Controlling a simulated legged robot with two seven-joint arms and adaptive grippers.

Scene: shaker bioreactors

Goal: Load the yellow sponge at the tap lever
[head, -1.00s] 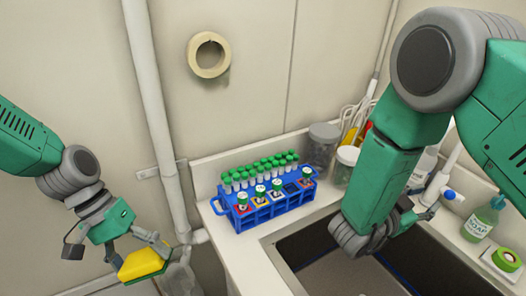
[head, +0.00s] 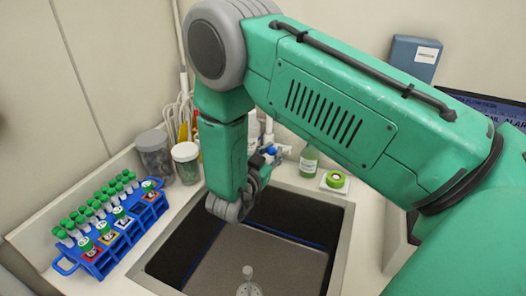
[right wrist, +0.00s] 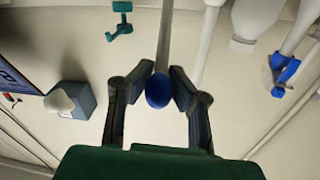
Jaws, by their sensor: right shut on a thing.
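My right gripper (head: 264,163) is by the tap behind the sink, partly hidden by my own forearm. In the right wrist view, its two fingers (right wrist: 160,82) are closed on both sides of a tap lever, a pale rod with a rounded blue end (right wrist: 157,92). Blue parts of the tap (head: 271,150) show just beyond the gripper in the head view. The yellow sponge and my left gripper are outside both current views.
A dark sink (head: 190,238) lies below my right arm. A blue rack (head: 118,238) of green-capped tubes stands left. Jars (head: 186,163) stand behind. A soap bottle (head: 309,160) and green tape roll (head: 335,180) sit right of the tap.

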